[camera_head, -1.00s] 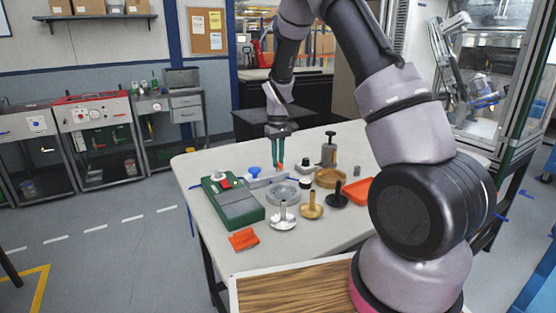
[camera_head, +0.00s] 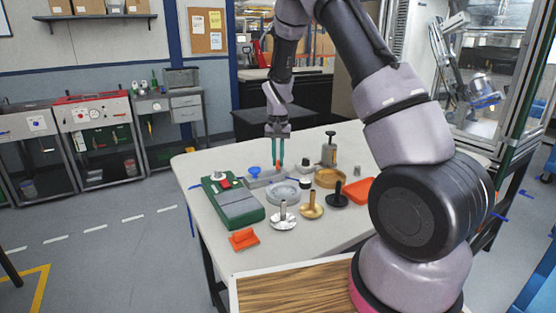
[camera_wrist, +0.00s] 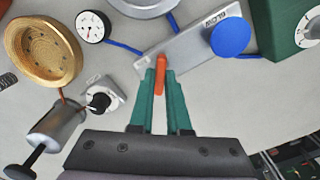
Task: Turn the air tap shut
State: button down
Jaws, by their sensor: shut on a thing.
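The air tap is a short orange lever (camera_wrist: 161,66) at the end of a grey metal block (camera_wrist: 190,50) with lettering that seems to read "BLOW" and a round blue knob (camera_wrist: 230,37). In the head view the block (camera_head: 268,181) lies on the table behind the green box, with its blue knob (camera_head: 254,170) at the left. My gripper (camera_wrist: 160,78), with green fingers, points down at the tap and is shut on the orange lever, one finger on each side. In the head view my gripper (camera_head: 277,164) stands over the block's right part. The lever's base is partly hidden by the fingers.
A black-knobbed valve (camera_wrist: 101,100), a dial gauge (camera_wrist: 92,26) and a brass ring (camera_wrist: 44,52) lie close by. Blue hoses run from the block. The green box (camera_head: 234,203), metal spindles (camera_head: 283,217) and an orange tray (camera_head: 359,190) stand nearer the front.

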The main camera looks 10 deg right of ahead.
aim_at(278, 162)
jog(key=m, duration=0.5)
jog(key=shift+m, duration=0.3)
jog(key=m, duration=0.4)
jog(key=shift+m, duration=0.4)
jog(key=c, duration=0.9)
grip_release()
notch_tip(278, 162, up, 11)
jog(key=shift+f, duration=0.1)
